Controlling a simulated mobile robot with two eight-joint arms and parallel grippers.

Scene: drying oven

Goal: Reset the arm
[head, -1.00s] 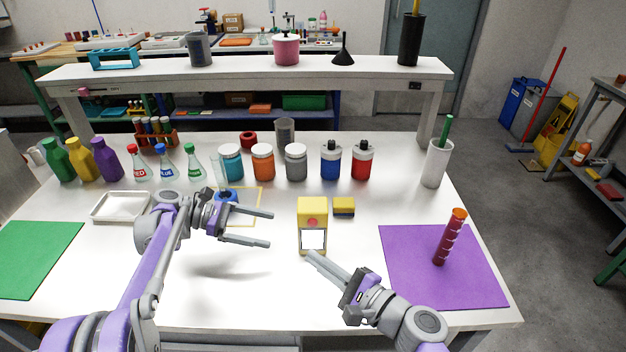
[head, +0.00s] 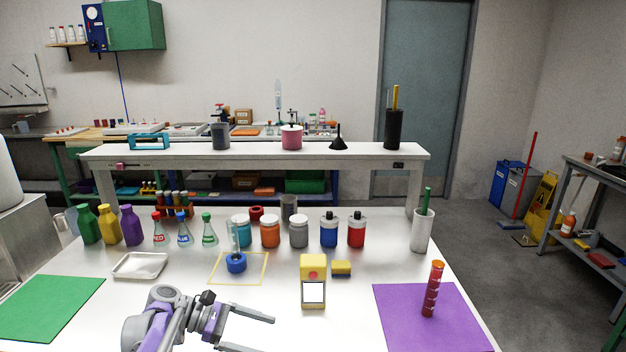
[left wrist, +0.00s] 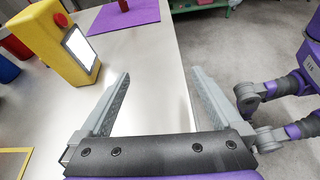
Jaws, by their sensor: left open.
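My left gripper (head: 258,330) is open and empty over the front of the white table in the head view. Its two fingers also show spread apart in the left wrist view (left wrist: 160,98), with bare tabletop and floor between and beyond them. A yellow device (head: 313,270) with a red button and white screen stands to the right of the gripper, apart from it. It also shows at upper left in the left wrist view (left wrist: 52,45). My right gripper is out of the head view. In the left wrist view, a purple and grey arm of mine shows at right.
A blue round holder (head: 236,263) stands inside a yellow outline. A row of bottles, flasks and jars (head: 270,232) lines the back. A white tray (head: 141,265) and green mat (head: 48,306) are left. A red cylinder (head: 432,289) stands on the purple mat (head: 400,325).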

